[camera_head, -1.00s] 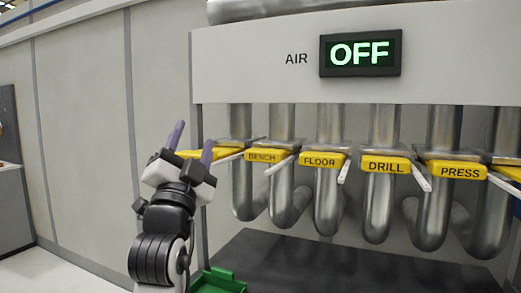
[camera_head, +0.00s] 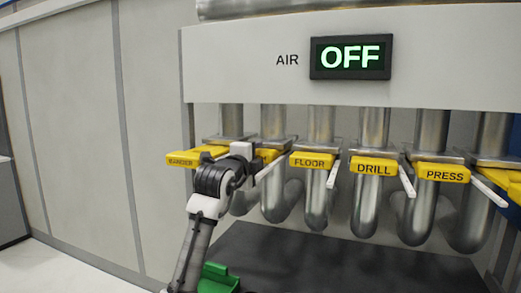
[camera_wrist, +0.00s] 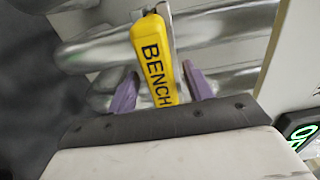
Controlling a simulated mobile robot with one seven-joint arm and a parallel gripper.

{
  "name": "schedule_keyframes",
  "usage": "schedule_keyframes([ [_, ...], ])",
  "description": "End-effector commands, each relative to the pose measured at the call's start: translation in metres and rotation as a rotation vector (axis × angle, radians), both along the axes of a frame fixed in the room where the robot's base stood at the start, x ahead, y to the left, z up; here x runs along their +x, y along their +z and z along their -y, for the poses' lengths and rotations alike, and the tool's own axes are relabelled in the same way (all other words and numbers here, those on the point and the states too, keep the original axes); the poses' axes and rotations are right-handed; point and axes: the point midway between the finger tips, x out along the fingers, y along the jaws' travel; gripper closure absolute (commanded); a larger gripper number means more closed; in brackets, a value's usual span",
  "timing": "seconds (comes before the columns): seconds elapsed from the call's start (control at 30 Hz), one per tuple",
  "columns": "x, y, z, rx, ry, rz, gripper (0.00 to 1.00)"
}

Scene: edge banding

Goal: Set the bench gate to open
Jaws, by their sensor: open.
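The yellow bench gate (camera_wrist: 154,62), labelled BENCH, shows in the wrist view between the two purple fingers of my gripper (camera_wrist: 160,90). The fingers are apart, one on each side of the label. I cannot tell whether either finger touches it. A pale metal lever (camera_wrist: 164,14) shows at the gate's far end. In the head view, my wrist covers most of the bench gate; only a yellow part (camera_head: 268,154) and its white lever (camera_head: 268,170) show beside my arm. The fingertips are hidden there.
Neighbouring yellow gates labelled SANDER (camera_head: 183,160), FLOOR (camera_head: 308,161), DRILL (camera_head: 375,167) and PRESS (camera_head: 443,173) sit on metal pipes, with white levers sticking out. The AIR display (camera_head: 350,57) reads OFF. A green bin (camera_head: 218,279) stands below my arm.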

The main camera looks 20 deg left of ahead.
Motion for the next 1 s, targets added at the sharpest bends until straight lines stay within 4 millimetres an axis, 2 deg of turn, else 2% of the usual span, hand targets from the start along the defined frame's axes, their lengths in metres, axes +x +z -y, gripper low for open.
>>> schedule_keyframes([
  [0.1, 0.018, 0.003, 0.001, 0.001, 0.000, 0.000, 0.49],
  [0.23, 0.030, 0.001, 0.002, 0.001, 0.000, 0.000, 0.49],
  [0.6, 0.035, 0.000, 0.001, 0.001, 0.001, 0.002, 0.49],
  [1.0, 0.035, 0.000, 0.001, 0.001, 0.000, 0.002, 1.00],
])
